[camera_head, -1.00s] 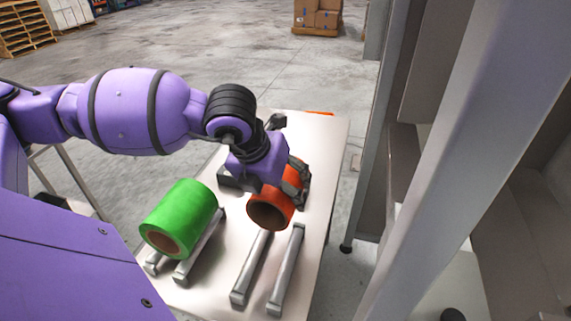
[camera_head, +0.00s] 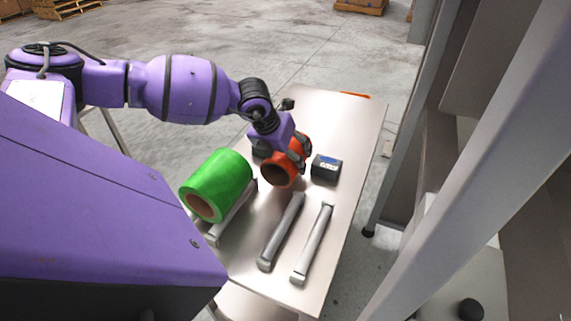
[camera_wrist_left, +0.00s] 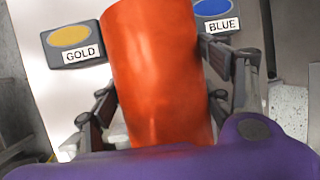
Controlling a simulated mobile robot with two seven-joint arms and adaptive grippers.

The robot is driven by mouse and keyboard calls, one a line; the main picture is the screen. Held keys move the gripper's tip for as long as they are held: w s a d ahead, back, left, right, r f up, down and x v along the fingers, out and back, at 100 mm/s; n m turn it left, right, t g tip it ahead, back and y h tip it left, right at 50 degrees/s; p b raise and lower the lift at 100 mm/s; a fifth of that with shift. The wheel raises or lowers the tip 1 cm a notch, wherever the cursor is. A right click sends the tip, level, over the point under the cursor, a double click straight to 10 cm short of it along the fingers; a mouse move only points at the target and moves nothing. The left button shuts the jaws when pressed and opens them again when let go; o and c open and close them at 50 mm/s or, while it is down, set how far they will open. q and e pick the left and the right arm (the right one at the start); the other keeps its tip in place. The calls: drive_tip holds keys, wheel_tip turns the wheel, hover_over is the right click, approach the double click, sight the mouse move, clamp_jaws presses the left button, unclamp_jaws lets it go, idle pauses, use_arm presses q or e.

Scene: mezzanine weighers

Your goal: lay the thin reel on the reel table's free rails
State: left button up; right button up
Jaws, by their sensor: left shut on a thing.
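My left gripper (camera_head: 297,152) is shut on an orange reel (camera_head: 278,174), with fingers on both sides of it. In the left wrist view the orange reel (camera_wrist_left: 155,75) stands between the fingers of my left gripper (camera_wrist_left: 165,100). The reel is over the reel table (camera_head: 345,125), beyond the far ends of two bare rails, a left one (camera_head: 280,235) and a right one (camera_head: 312,245). Whether it touches the table is unclear. A wider green reel (camera_head: 222,180) lies on the other rails (camera_head: 235,215) to the left. My right gripper is out of view.
A dark box with a blue face (camera_head: 326,167) stands right of the orange reel. In the left wrist view, plates read GOLD (camera_wrist_left: 75,45) and BLUE (camera_wrist_left: 218,22). A grey upright post (camera_head: 460,160) rises right of the table.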

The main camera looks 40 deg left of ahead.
use_arm(q)
drive_tip(key=f, duration=0.3)
drive_tip(key=shift+w+a, duration=0.2)
drive_tip(key=shift+a, duration=0.1)
drive_tip(key=shift+f, duration=0.35)
drive_tip(key=shift+f, duration=0.15)
drive_tip(key=o, duration=1.3)
